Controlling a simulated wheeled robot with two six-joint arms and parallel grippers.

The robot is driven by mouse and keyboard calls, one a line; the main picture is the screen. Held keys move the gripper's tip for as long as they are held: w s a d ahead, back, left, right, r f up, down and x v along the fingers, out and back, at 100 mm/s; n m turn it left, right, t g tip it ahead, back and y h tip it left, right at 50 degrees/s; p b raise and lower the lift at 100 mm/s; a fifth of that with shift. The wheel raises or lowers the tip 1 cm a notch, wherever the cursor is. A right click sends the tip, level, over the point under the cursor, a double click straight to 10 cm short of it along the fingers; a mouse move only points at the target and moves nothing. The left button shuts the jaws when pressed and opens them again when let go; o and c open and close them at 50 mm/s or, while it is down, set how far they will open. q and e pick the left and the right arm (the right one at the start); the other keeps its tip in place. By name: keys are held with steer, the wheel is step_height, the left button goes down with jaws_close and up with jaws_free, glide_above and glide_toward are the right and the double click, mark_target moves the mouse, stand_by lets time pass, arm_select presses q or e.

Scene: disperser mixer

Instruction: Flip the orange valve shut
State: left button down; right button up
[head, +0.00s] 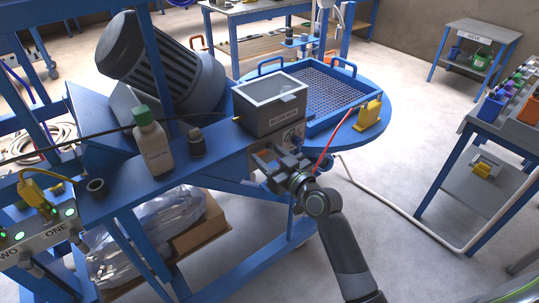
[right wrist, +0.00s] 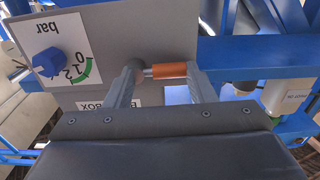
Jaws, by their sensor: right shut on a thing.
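The orange valve (right wrist: 170,70) shows in the right wrist view as a short orange bar with a silvery end, on the side of a grey box (right wrist: 165,30). My right gripper (right wrist: 163,82) has one finger on each side of it and is shut on the valve. In the head view my right gripper (head: 268,163) is at the front of the grey lidded box (head: 268,116), and the valve is hidden there. A dial panel with a blue knob (right wrist: 48,62) and a green arc is left of the valve in the wrist view. My left gripper is not in view.
A white bottle (head: 152,142) and a small dark bottle (head: 197,143) stand on the blue beam left of the box. A blue mesh tray (head: 340,75) and a yellow item (head: 370,115) are behind. A red line and a white hose run near my right arm.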

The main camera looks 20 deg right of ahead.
stand_by(0.3)
steer(key=o, duration=1)
steer(key=shift+b+v, duration=1.45)
steer(key=shift+v, duration=7.3)
